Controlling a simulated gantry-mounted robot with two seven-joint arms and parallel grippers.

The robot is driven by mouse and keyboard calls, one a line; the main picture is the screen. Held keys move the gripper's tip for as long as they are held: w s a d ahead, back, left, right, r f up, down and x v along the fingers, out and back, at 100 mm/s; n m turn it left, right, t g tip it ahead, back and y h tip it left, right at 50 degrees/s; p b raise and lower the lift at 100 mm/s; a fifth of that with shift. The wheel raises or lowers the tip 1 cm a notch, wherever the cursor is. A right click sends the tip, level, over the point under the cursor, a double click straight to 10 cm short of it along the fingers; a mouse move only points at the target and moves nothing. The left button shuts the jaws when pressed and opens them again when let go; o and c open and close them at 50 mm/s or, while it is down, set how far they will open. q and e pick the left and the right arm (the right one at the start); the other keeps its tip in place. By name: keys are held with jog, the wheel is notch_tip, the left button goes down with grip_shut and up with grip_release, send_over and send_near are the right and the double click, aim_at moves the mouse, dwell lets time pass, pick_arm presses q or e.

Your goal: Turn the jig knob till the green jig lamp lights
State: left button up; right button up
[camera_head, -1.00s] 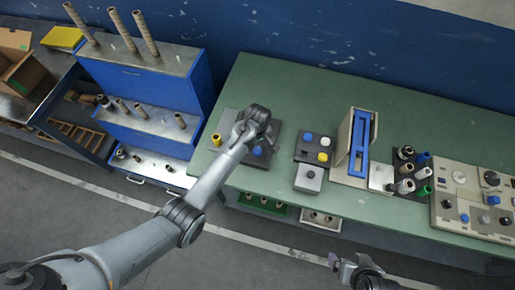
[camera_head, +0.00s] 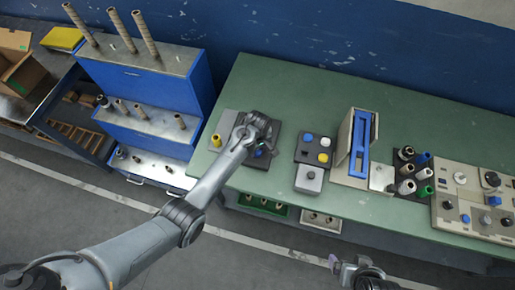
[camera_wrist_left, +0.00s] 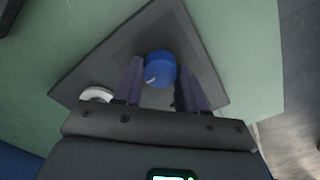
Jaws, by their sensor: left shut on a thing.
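The blue knob (camera_wrist_left: 160,68) stands on a dark square jig plate (camera_wrist_left: 195,60) in the left wrist view, with a pale mark on its side. My left gripper (camera_wrist_left: 163,72) has one finger on each side of the knob and is shut on it. In the head view the left gripper (camera_head: 262,146) is over the jig plate (camera_head: 286,150) at the left of the green bench, and the wrist hides part of it. I cannot make out a lit green jig lamp. My right gripper (camera_head: 336,264) is at the bottom edge, away from the bench; its jaws are unclear.
A yellow post (camera_head: 216,140) stands left of the left gripper. A button box (camera_head: 312,149) and a blue-framed upright fixture (camera_head: 360,143) stand to its right. A blue stepped rack (camera_head: 150,90) is close on the left. The bench's back strip (camera_head: 300,85) is clear.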

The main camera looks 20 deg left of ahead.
pick_arm(q)
jog(key=shift+c, duration=0.4)
jog(key=shift+r+m+p, duration=0.15)
jog(key=shift+m+p, duration=0.55)
jog(key=shift+p, duration=0.1)
jog(key=shift+m+p, duration=0.85)
jog(key=shift+m, duration=0.25)
jog(key=m+p, duration=0.1)
jog(key=m, duration=0.1)
jog(key=shift+m, duration=0.4)
jog(key=shift+m+p, duration=0.45)
jog(key=shift+m, duration=0.25)
jog(key=o, duration=1.1)
jog(key=shift+c, duration=0.2)
